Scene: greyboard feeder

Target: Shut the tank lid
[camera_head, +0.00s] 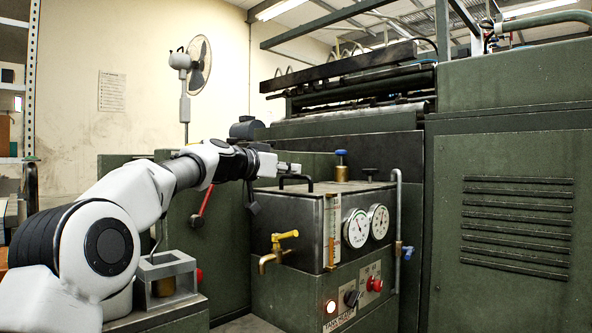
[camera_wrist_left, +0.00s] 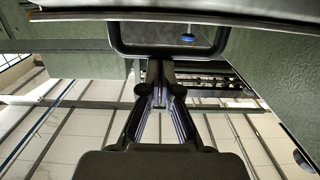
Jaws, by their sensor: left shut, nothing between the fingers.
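The tank (camera_head: 290,217) is a dark metal box with gauges on its front side. Its lid (camera_head: 335,187) looks flat on top, with no clear gap at this angle. A black bar handle (camera_head: 296,178) stands up from the lid. In the left wrist view the handle (camera_wrist_left: 118,42) is a dark loop at the top, across the fingertips. My left gripper (camera_head: 297,168) is shut and empty, just above and behind the handle; it also shows in the left wrist view (camera_wrist_left: 158,65). I cannot tell whether it touches the handle. My right gripper is not in view.
A blue-topped valve (camera_head: 341,160) stands behind the lid. A yellow-handled tap (camera_head: 283,240) sticks out at the tank's left, and a pipe (camera_head: 398,220) runs at its right. A red lever (camera_head: 205,202) is below my left forearm. The large green machine (camera_head: 515,230) fills the right.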

